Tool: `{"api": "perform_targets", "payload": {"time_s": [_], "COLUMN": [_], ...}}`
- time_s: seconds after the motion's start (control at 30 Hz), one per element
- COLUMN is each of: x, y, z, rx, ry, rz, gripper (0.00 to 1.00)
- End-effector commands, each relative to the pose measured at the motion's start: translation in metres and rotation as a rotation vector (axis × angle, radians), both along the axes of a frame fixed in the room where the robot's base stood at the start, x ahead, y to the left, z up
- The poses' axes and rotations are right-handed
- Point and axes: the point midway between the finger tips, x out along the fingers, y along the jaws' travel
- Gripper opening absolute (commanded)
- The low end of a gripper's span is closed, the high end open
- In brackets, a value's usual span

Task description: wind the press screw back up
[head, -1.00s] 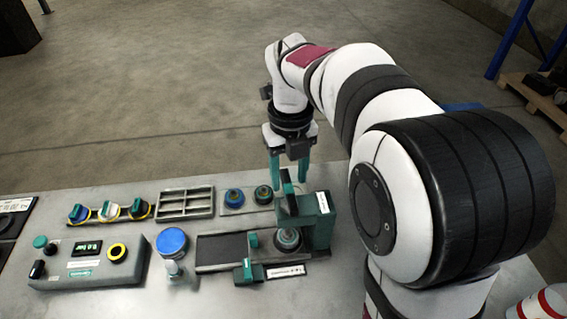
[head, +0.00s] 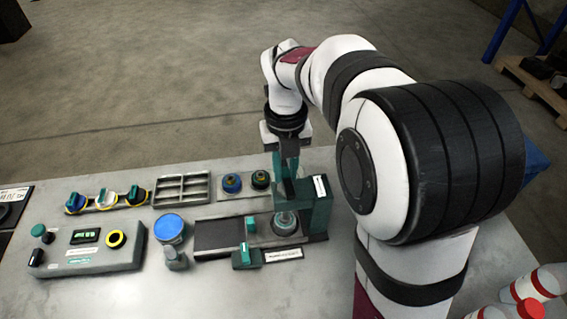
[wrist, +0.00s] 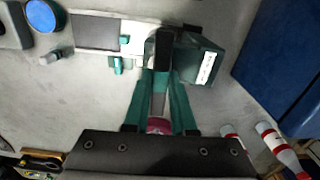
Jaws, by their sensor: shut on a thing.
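The press (head: 318,208) is a teal block-shaped frame with a white label at the right of the bench, over a dark slide (head: 222,234). A round grey part (head: 286,222) sits under its head. My gripper (head: 288,165) reaches down from above onto the top of the press. In the wrist view the two teal fingers (wrist: 160,76) are close together, shut on the press screw's dark handle (wrist: 163,45). The screw itself is mostly hidden by the fingers and press head. The press's labelled side (wrist: 204,66) shows right of the fingers.
Left of the press stand a blue-topped jar (head: 170,228) and a control box (head: 88,250) with a lit display. Behind are a grey divided tray (head: 182,188), a row of knobs (head: 105,200) and two round parts (head: 246,183).

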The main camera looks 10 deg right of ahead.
Motion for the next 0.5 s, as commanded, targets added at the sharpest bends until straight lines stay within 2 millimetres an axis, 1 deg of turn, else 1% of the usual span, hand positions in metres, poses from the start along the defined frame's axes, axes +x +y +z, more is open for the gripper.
{"api": "perform_targets", "payload": {"time_s": [0.17, 0.2, 0.4, 0.5], "x": [0.0, 0.0, 0.0, 0.0], "y": [0.0003, 0.0003, 0.0004, 0.0004], "z": [0.0002, 0.0004, 0.0027, 0.003], "rx": [0.001, 0.001, 0.001, 0.001], "ry": [0.0, 0.0, 0.0, 0.0], "rz": [0.003, 0.032, 0.429, 0.488], "gripper": [0.0, 0.0, 0.0, 0.0]}}
